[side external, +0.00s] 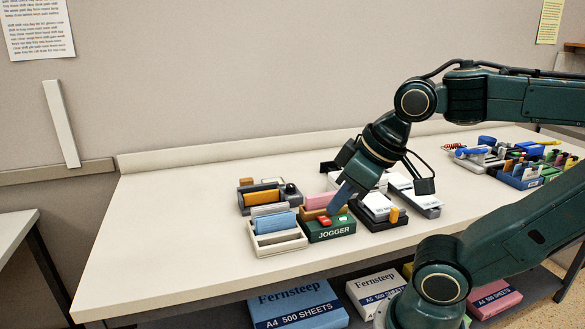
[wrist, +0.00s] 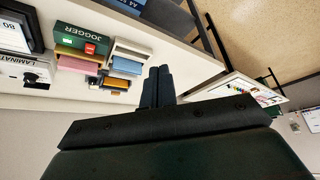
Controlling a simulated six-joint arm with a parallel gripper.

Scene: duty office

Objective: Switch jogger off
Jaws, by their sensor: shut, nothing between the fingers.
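The jogger (side external: 331,234) is a dark green box with its name in white on the front. A red switch (side external: 324,220) sits on its top, with a small pale patch beside it. My gripper (side external: 334,207) is shut and empty; in the side view its fingers slant down and overlap the jogger's top near the switch. Contact cannot be told there. In the wrist view the jogger (wrist: 84,37) and red switch (wrist: 90,48) lie left of my shut fingers (wrist: 156,72), apart from them in the picture. I cannot tell the switch's position.
A cream tray with a blue block (side external: 275,229) stands close left of the jogger. A dark tray with white cards (side external: 379,207) stands right. A laminator (wrist: 25,72) shows in the wrist view. Pens and boxes (side external: 520,165) fill the far right. The table's left (side external: 165,235) is clear.

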